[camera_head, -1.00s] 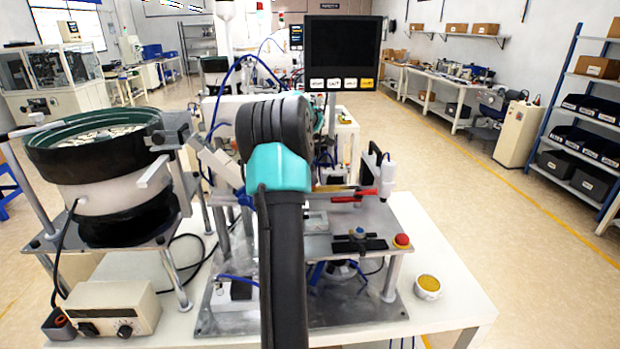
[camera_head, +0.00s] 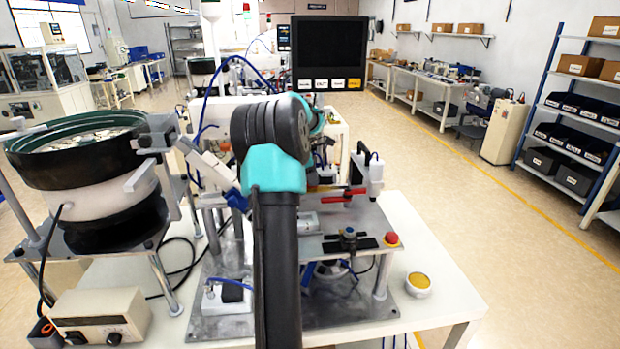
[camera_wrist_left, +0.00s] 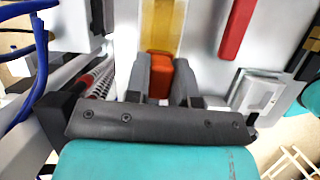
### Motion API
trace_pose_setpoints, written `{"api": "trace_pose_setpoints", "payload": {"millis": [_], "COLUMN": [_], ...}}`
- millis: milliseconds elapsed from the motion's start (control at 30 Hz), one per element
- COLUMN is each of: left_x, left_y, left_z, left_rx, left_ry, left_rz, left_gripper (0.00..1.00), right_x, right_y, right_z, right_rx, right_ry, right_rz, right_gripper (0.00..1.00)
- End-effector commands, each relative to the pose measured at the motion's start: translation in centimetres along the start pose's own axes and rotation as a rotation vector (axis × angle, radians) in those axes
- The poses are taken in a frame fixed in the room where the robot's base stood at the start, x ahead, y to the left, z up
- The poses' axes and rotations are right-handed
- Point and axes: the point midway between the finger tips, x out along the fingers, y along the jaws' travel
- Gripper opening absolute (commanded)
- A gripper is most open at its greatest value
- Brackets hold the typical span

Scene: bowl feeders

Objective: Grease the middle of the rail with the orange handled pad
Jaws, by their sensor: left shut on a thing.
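My left arm comes up through the middle of the head view, and its dark wrist hides the gripper there. In the left wrist view the two grey fingers of my left gripper (camera_wrist_left: 160,84) are shut on the orange handle (camera_wrist_left: 160,66) of the pad. A flat amber strip (camera_wrist_left: 162,24) runs ahead of the handle; I cannot tell whether it is part of the pad or a surface beyond it. The pad's contact face is hidden. I cannot make out the rail for certain. A white cup of yellow grease (camera_head: 418,281) stands at the table's right. My right gripper is not in view.
A bowl feeder (camera_head: 85,170) stands at left above a control box (camera_head: 103,312). A red bar (camera_head: 345,195), a white upright unit (camera_head: 371,170) and a red button (camera_head: 392,239) lie right of my arm. Blue tubing (camera_wrist_left: 28,75) hangs left in the wrist view.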

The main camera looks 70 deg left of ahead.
Motion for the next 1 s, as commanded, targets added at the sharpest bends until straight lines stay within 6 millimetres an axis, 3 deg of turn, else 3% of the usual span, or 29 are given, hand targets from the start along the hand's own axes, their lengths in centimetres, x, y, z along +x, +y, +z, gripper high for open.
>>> {"api": "trace_pose_setpoints", "payload": {"millis": [333,767,1000], "left_x": [1.2,1.5,2.0], "left_y": [0.1,0.1,0.1], "left_z": [2.2,2.5,3.7], "left_rx": [0.0,-0.001,-0.001], "left_ry": [-0.001,0.0,0.0], "left_rz": [-0.002,-0.006,-0.008], "left_gripper": [0.0,0.0,0.0], "right_x": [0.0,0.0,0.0], "right_y": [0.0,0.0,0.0], "right_z": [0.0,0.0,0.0], "right_rx": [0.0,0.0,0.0], "right_ry": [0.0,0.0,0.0], "right_rz": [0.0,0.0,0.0], "right_gripper": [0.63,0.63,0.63]}}
